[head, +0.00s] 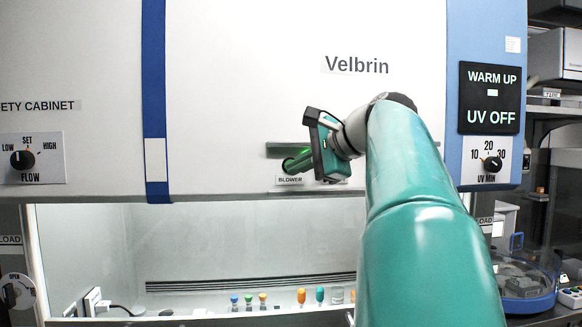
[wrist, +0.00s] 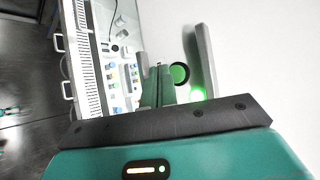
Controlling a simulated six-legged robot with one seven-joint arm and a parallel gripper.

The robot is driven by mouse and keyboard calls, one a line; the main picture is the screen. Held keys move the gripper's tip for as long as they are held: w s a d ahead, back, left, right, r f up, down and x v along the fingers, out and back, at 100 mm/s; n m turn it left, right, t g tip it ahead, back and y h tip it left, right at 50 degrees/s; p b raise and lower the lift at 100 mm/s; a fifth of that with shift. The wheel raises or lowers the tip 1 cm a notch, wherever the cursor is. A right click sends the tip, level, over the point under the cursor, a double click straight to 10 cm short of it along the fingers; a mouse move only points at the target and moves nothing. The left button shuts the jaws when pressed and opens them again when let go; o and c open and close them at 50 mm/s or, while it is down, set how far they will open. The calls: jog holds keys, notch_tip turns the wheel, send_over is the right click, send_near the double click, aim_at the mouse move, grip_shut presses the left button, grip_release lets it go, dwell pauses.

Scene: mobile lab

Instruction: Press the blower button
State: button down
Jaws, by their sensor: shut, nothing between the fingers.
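In the wrist view my gripper (wrist: 158,70) appears just left of the button. I cannot tell whether the fingertips touch it.
A grey ledge (wrist: 206,60) stands out beside the button in the wrist view. Below the panel is the cabinet opening, with several coloured-capped tubes (head: 249,300) inside. A flow knob (head: 22,159) is at left and a UV timer knob (head: 491,164) at right.

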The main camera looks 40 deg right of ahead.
jog(key=shift+s+a, duration=0.7)
jog(key=shift+s, duration=0.3)
jog(key=shift+s+a, duration=0.7)
jog(key=shift+s, duration=0.3)
